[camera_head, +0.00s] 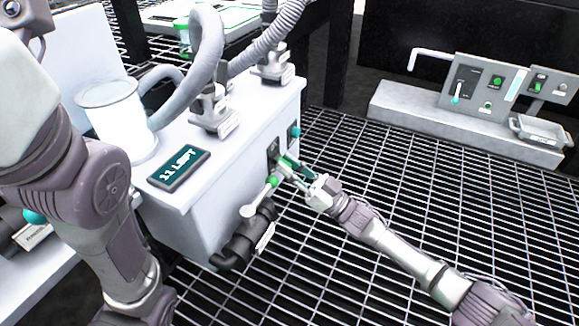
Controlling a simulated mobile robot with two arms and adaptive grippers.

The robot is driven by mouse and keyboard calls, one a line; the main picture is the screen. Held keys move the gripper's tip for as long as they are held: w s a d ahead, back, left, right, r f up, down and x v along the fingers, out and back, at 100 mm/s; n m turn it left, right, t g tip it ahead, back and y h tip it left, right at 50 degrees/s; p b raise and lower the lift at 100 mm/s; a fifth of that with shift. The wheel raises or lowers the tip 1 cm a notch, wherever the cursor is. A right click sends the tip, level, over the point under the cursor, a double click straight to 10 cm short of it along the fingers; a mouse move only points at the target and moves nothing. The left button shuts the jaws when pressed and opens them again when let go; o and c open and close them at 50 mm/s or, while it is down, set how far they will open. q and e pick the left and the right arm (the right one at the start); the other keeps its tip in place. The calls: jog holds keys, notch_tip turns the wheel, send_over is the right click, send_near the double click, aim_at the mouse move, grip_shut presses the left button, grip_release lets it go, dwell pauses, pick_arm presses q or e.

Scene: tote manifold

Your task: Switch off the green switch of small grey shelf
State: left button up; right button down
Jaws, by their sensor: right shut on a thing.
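A light grey cabinet (225,182) stands left of centre, with a dark display reading "11 LEFT" (180,169) on top. My right gripper (287,168) is at the cabinet's right-hand face, where a dark switch plate (273,150) shows. It is shut on a small green part there, which I take to be the green switch; the fingers hide most of it, so its position cannot be told. A white lever with a green collar (272,182) sticks out just below and left of the fingers. My left arm crosses the left side; its gripper does not show.
A black pipe valve (245,238) juts from the cabinet below the lever. Grey hoses (206,50) and a white canister (118,122) stand on top. A low grey ledge (410,113) with control panels (484,85) is at the right. Open grating floor lies between.

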jog(key=c, duration=1)
grip_release()
jog(key=shift+c, duration=0.2)
jog(key=v, duration=1.2)
